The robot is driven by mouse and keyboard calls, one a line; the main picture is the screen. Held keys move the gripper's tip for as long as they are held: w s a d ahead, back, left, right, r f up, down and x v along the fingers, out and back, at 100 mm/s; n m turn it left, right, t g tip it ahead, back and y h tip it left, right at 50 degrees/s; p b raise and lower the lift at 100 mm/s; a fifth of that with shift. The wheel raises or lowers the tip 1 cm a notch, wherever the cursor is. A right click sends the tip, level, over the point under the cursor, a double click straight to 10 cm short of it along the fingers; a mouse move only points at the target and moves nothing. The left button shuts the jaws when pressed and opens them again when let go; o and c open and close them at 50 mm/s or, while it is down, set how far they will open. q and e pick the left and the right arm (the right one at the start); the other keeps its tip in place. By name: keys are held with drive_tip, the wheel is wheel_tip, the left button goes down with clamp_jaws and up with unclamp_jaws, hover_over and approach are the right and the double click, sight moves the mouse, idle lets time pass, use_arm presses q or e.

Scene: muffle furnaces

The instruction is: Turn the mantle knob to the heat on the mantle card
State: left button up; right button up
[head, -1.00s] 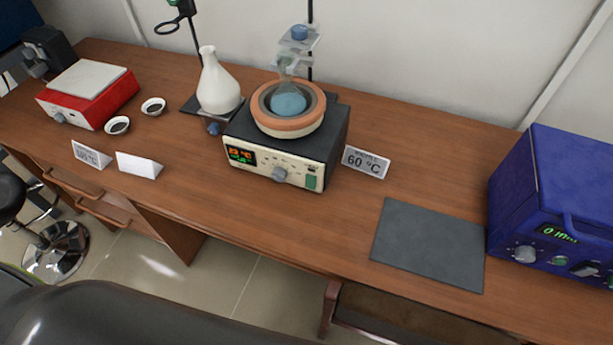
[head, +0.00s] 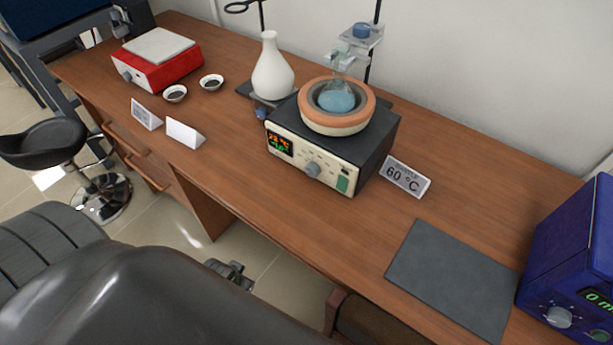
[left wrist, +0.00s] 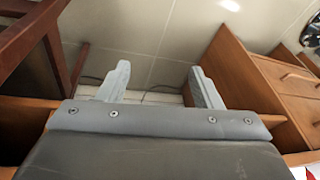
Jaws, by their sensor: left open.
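The heating mantle (head: 330,150) stands on the bench, a cream-fronted box with a dark top and an orange ring. A flask with blue contents (head: 338,97) sits in the ring. Its grey mantle knob (head: 312,170) is on the front panel, right of a lit display (head: 280,144) too small to read surely. The mantle card (head: 405,177) stands to the right and reads 60 °C. My left gripper (left wrist: 159,78) is open and empty in the left wrist view, pointing at the floor below the bench. It is apart from the knob. My right gripper is not in view.
A red device (head: 158,62), two small dishes, two more cards and a white flask (head: 272,70) are left of the mantle. A grey mat (head: 452,280) and blue furnace (head: 570,260) are at right. A black stool (head: 45,143) stands at left. Wooden drawers show below the bench.

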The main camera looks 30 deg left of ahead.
use_arm(q)
drive_tip(key=w+d+r+m+t+b, duration=0.15)
drive_tip(key=w+r+t, duration=0.3)
drive_tip(key=r, duration=0.75)
drive_tip(key=m+t+h, duration=0.1)
drive_tip(key=t+h, duration=0.2)
drive_tip(key=t, duration=0.3)
approach(310, 172)
drive_tip(key=p+x, duration=0.1)
drive_tip(key=x, duration=0.7)
drive_tip(key=shift+w+f, duration=0.25)
drive_tip(key=c, duration=1)
